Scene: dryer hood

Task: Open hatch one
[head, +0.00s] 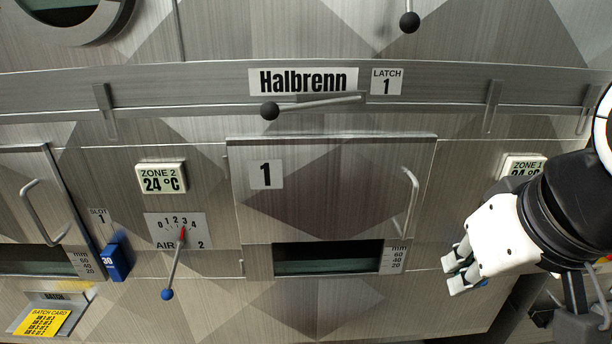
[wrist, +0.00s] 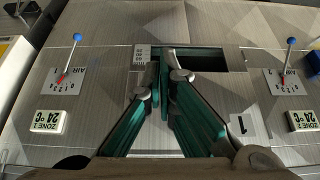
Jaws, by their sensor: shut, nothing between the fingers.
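Hatch one (head: 330,185) is a steel door marked 1, with a bar handle (head: 411,200) at its right and a dark window (head: 328,257) low down. It looks closed. Above it, the latch 1 lever (head: 315,103) lies nearly level, its black ball at the left, beside the LATCH 1 label (head: 387,82). My gripper (head: 457,273) is right of the hatch and below the handle, shut and empty. In the wrist view my gripper (wrist: 164,75) shows green fingers together, with the hatch's 1 label (wrist: 243,125) upside down at the right. The handle cannot be made out there.
The zone 2 display (head: 162,178) and the air 2 lever (head: 174,262) with its blue ball are left of the hatch. The zone 1 display (head: 522,165) is partly behind my arm. A blue slot block (head: 116,262) and yellow batch card (head: 43,322) are farther left.

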